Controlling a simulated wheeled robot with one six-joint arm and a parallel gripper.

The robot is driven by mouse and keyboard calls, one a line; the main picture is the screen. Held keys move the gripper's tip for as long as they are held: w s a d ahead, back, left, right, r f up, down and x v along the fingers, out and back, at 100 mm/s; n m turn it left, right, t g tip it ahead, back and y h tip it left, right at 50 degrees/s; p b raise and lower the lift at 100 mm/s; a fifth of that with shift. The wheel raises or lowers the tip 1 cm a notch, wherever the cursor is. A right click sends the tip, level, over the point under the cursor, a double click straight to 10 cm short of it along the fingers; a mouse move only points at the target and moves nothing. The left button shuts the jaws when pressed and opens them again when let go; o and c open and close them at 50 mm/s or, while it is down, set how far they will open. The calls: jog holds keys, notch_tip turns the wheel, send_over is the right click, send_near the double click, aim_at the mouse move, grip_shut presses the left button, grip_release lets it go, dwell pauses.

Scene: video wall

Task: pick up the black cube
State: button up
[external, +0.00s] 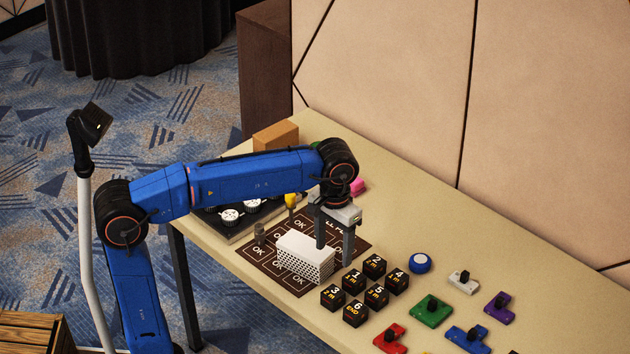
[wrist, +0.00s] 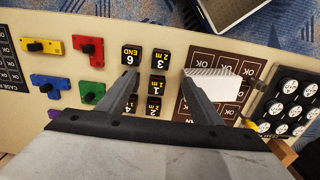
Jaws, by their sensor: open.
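Several black cubes with white and orange markings stand in two rows on the table, among them cube 1 (external: 353,280), cube 2 (external: 375,264), cube 3 (external: 332,298) and cube 6 (external: 355,313). In the wrist view, cube 3 (wrist: 160,57), cube 1 (wrist: 158,84) and cube 2 (wrist: 155,106) line up between my fingers, while the left finger partly covers the other row. My gripper (external: 335,253) is open and empty, pointing down above the table behind the cubes. The fingers also show in the wrist view (wrist: 159,78). I cannot tell its exact height.
A white perforated box (external: 305,257) stands on the dark OK card (external: 290,285), left of the cubes. Colored knob pieces, including a green one (external: 430,308), and a blue round button (external: 420,263) lie right of them. A tray of white dials (wrist: 290,104) is beyond the card.

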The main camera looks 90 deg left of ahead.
send_near(333, 292)
jog(key=f, duration=0.5)
jog(key=shift+s+d+f, duration=0.1)
jog(key=shift+d, duration=0.15)
jog(key=shift+a+f, duration=0.2)
jog(key=shift+f, duration=2.3)
jog(key=c, duration=1.2)
